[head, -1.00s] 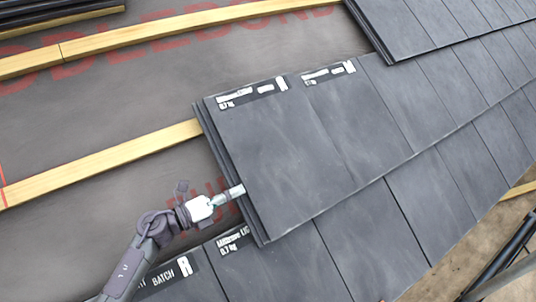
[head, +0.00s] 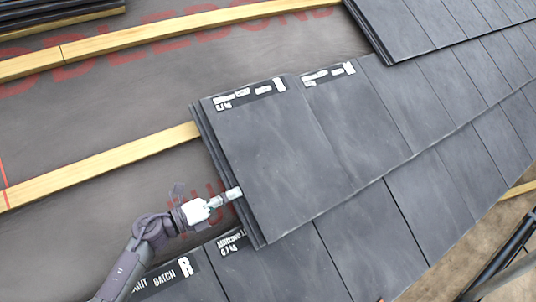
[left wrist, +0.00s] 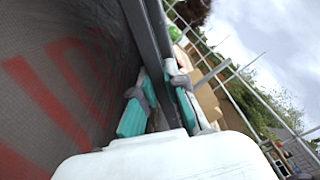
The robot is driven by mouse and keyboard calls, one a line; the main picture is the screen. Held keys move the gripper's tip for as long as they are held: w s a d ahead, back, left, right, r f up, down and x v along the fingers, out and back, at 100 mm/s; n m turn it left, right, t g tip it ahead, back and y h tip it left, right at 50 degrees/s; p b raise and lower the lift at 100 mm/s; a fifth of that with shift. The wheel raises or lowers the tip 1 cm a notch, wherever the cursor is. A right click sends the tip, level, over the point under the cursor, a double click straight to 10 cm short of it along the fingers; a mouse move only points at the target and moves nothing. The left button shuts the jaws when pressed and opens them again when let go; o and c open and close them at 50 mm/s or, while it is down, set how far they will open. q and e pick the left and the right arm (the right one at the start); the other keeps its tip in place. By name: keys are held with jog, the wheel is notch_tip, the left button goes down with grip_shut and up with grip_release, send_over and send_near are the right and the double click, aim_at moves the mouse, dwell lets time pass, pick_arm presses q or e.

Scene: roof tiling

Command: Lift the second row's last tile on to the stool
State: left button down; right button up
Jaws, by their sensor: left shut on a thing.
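The last tile of the second row (head: 272,150) is dark grey slate-like, with a white printed label near its top edge. It lies on the roof with its left edge standing free. My left gripper (head: 232,194) is at the lower part of that left edge. In the left wrist view its teal-padded fingers (left wrist: 158,108) stand either side of the tile's dark edge (left wrist: 147,45), shut on it. The tile still lies against its neighbour, as far as I can see. My right gripper is not in view. No stool shows in these frames.
More laid tiles (head: 455,195) run to the right. The lower row (head: 285,265) shows printed labels at its left end. Bare grey underlay (head: 95,125) with red lettering and wooden battens (head: 100,165) lies to the left. A tile stack (head: 50,14) sits at the top left.

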pick_arm(q)
jog(key=shift+s+d+r+p, duration=0.15)
jog(key=shift+s+r+p, duration=0.1)
jog(key=shift+r+p, duration=0.3)
jog(key=shift+s+d+r+p, duration=0.2)
jog(key=shift+r+p, duration=0.2)
jog(key=shift+r, duration=0.15)
jog(key=shift+s+d+r+p, duration=0.15)
jog(key=shift+s+r+p, duration=0.1)
jog(key=shift+r+p, duration=0.3)
jog(key=shift+s+d+r+p, duration=0.15)
jog(key=shift+s+r+p, duration=0.05)
jog(key=shift+r+p, duration=0.25)
jog(key=shift+s+d+r+p, duration=0.1)
jog(key=shift+s+r+p, duration=0.05)
jog(key=shift+r+p, duration=0.25)
jog(key=shift+s+d+r+p, duration=0.25)
jog(key=shift+s+r+p, duration=0.1)
jog(key=shift+r+p, duration=0.35)
jog(key=shift+s+d+r+p, duration=0.2)
jog(key=shift+s+r+p, duration=0.15)
jog(key=shift+r+p, duration=0.3)
jog(key=shift+f, duration=0.1)
